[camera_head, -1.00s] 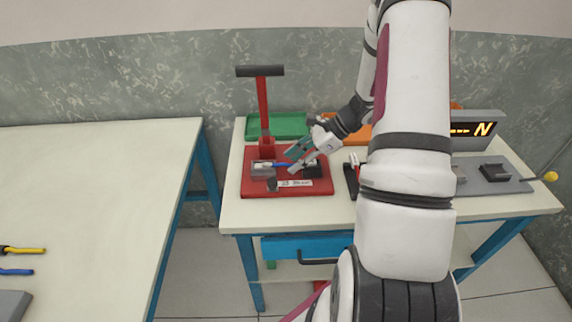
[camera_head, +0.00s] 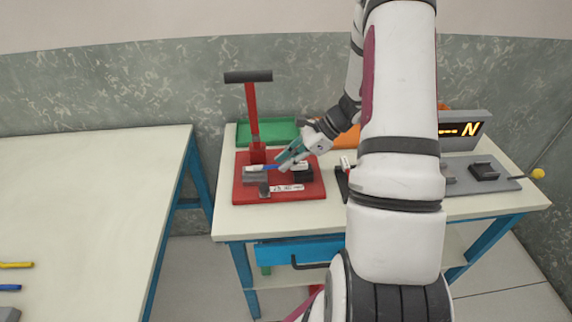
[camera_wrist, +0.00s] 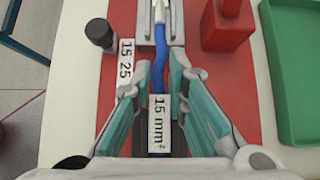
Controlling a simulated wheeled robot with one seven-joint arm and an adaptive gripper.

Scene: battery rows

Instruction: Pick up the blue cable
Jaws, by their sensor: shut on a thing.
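The blue cable (camera_wrist: 157,75) runs lengthwise between the fingers of my gripper (camera_wrist: 160,85) in the wrist view. A white tag reading "15 mm²" (camera_wrist: 159,123) is on it. The cable's silvery tip lies in a grey holder (camera_wrist: 176,25) at the top of that view. In the head view the blue cable (camera_head: 271,168) shows as a short strip over the red base plate (camera_head: 240,190). My gripper (camera_head: 284,165), with teal fingers, is shut on it there. The cable's far end is hidden.
A red post with a dark T-handle (camera_head: 248,77) rises from the plate. A green tray (camera_head: 268,132) and an orange tray stand behind. A label "15 25" (camera_wrist: 125,60) and a black knob (camera_wrist: 99,33) are beside the holder. A display (camera_head: 462,130) stands at the right.

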